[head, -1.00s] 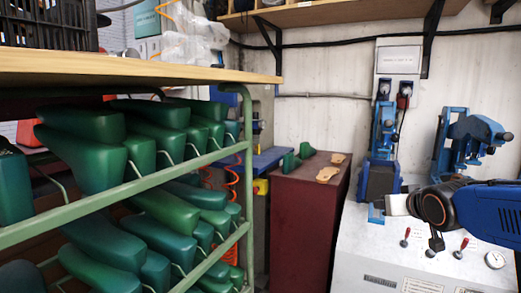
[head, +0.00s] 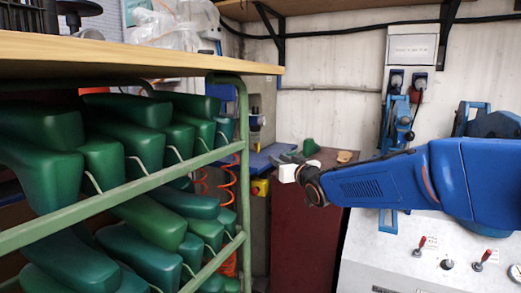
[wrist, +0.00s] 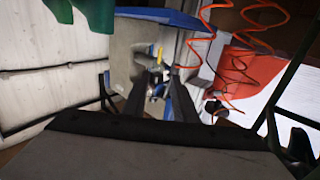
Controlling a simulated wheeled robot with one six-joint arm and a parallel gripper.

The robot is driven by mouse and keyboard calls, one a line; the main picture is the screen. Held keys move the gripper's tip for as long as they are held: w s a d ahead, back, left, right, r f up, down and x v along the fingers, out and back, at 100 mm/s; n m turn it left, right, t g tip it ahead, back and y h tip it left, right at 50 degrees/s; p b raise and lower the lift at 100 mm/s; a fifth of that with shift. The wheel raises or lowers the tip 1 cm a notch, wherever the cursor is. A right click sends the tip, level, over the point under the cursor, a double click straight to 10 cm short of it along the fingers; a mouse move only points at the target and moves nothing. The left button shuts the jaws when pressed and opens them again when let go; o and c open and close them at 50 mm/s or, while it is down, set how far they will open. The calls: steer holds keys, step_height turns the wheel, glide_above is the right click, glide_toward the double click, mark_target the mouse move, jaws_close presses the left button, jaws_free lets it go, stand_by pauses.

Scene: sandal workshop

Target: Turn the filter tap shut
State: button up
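My gripper (wrist: 161,76) reaches forward in the wrist view, its two dark fingers apart with nothing held between them. Ahead of it, a small fitting with a yellow part (wrist: 151,50), probably the filter tap, sits on a grey machine column (wrist: 122,60). Small metal and blue fittings (wrist: 158,88) show between the fingers; their exact shape is too small to tell. In the head view the small fitting on the column (head: 257,122) is beyond the shelf's edge, and my gripper (head: 283,158) is to its lower right, apart from it. The tap's handle position is not clear.
A green rack (head: 236,160) with several green shoe lasts fills the left. A dark red cabinet (head: 315,240) stands under my arm. Orange coiled hoses (wrist: 255,45) hang right of the column in the wrist view. A control panel (head: 400,262) stands at right.

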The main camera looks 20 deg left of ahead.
mark_target(258, 148)
steer(key=x, duration=1.6)
steer(key=shift+w+f, duration=0.1)
steer(key=shift+c, duration=0.4)
jaws_close()
